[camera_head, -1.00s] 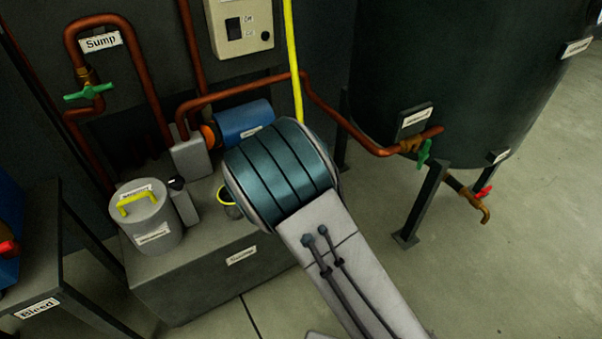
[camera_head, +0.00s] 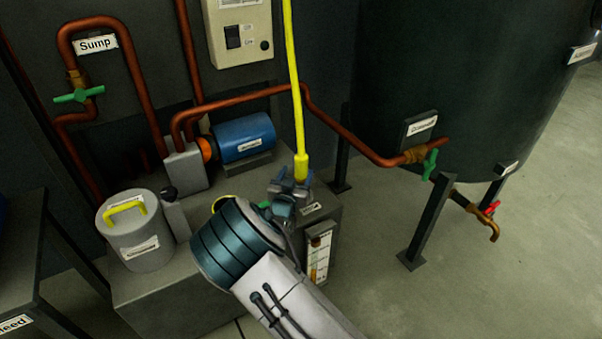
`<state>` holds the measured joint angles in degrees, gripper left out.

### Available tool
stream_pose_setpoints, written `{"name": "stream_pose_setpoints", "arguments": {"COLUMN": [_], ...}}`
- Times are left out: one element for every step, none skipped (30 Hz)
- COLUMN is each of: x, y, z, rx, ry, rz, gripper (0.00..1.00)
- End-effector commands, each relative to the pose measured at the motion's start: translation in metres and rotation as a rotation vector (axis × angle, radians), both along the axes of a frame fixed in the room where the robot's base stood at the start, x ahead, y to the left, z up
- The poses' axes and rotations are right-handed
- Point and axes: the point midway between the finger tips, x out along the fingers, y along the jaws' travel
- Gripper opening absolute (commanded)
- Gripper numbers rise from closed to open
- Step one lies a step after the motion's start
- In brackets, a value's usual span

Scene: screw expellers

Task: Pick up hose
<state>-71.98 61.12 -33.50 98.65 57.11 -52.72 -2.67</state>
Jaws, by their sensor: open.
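My teal wrist joint hides part of the block's top and a yellow-rimmed opening (camera_head: 222,202).
A grey canister with a yellow handle (camera_head: 135,238) and a blue motor (camera_head: 243,137) stand on the sump block (camera_head: 160,290). Copper pipe (camera_head: 345,128) runs behind the hose to the dark tank (camera_head: 450,80).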

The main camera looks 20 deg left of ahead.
Motion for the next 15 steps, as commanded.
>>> {"name": "stream_pose_setpoints", "arguments": {"x": [0.005,0.008,0.014,0.019,0.024,0.03,0.034,0.039,0.043,0.046,0.048,0.05,0.051,0.052,0.052], "y": [-0.001,-0.002,-0.003,-0.004,-0.005,-0.006,-0.006,-0.005,-0.005,-0.004,-0.004,-0.004,-0.003,-0.003,-0.003], "z": [-0.001,-0.001,-0.001,-0.001,-0.001,0.0,0.0,0.0,0.001,0.002,0.002,0.002,0.003,0.003,0.004], "rx": [0.0,0.0,0.001,0.0,0.0,0.0,0.001,0.001,0.001,0.001,0.001,0.001,0.001,0.001,0.001], "ry": [-0.002,-0.001,-0.001,-0.002,-0.002,-0.002,-0.002,-0.001,-0.002,-0.002,-0.001,0.0,0.0,0.0,0.0], "rz": [-0.002,-0.002,-0.002,-0.002,-0.002,-0.001,-0.002,-0.002,-0.001,-0.001,-0.001,0.0,0.0,0.0,0.0], "gripper": [0.61,0.61,0.61,0.61,0.61,0.61,0.61,0.61,0.61,0.61,0.61,0.61,0.61,0.61,0.61]}}
